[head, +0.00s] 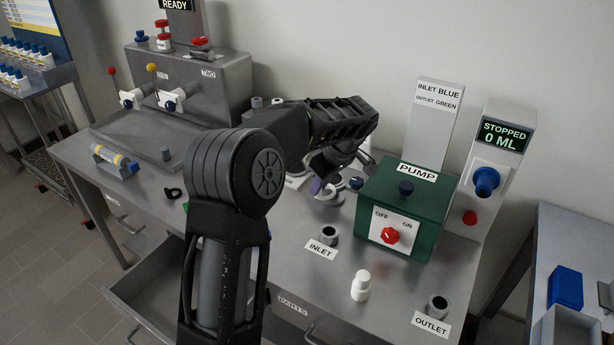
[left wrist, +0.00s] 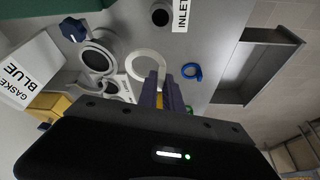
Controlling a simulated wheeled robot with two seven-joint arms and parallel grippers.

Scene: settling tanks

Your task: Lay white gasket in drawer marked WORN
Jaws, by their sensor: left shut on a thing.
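My left gripper (head: 318,186) has purple fingers and is low over the bench, left of the green pump. In the left wrist view its fingers (left wrist: 162,88) are shut on the edge of the white gasket (left wrist: 147,54), a pale ring just beyond the fingertips. In the head view the gasket is mostly hidden or hard to tell apart there. An open, empty-looking drawer (head: 137,286) juts from the bench front at the lower left; it also shows in the left wrist view (left wrist: 232,97). Its mark is not readable. My right gripper is not in view.
The green pump box (head: 432,205) stands right of the gripper, with a white bottle (head: 361,286) in front. A blue ring (left wrist: 191,71) lies near the gasket. A black ring (head: 173,193) lies farther left. A PARTS label (head: 292,304) is on the bench front.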

